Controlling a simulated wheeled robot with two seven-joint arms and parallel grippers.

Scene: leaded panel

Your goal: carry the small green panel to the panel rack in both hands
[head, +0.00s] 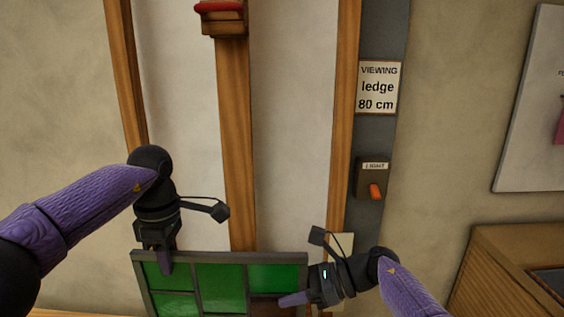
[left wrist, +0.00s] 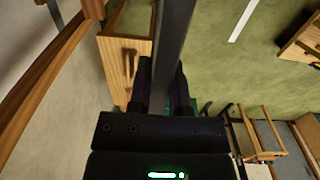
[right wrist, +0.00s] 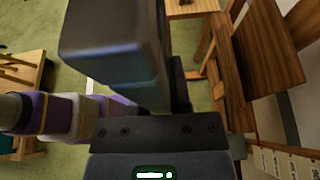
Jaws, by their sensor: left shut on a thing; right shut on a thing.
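The small green panel (head: 220,277) has green panes in a dark grey frame and shows at the bottom of the head view, its lower part cut off. My left gripper (head: 167,262) is shut on the frame's top edge near its left corner. My right gripper (head: 300,298) is shut on the panel's right side. In the left wrist view the dark frame bar (left wrist: 172,45) runs between the fingers. In the right wrist view a dark bar of the panel (right wrist: 155,85) passes at the fingers. I cannot make out the panel rack for certain.
A wooden-framed upright with pale panes (head: 237,140) stands behind the panel. A sign (head: 379,87) reads "VIEWING ledge 80 cm", with a light switch (head: 372,178) below it. A red-topped wooden block (head: 222,18) sits high up. A wooden cabinet (head: 500,265) stands at the right.

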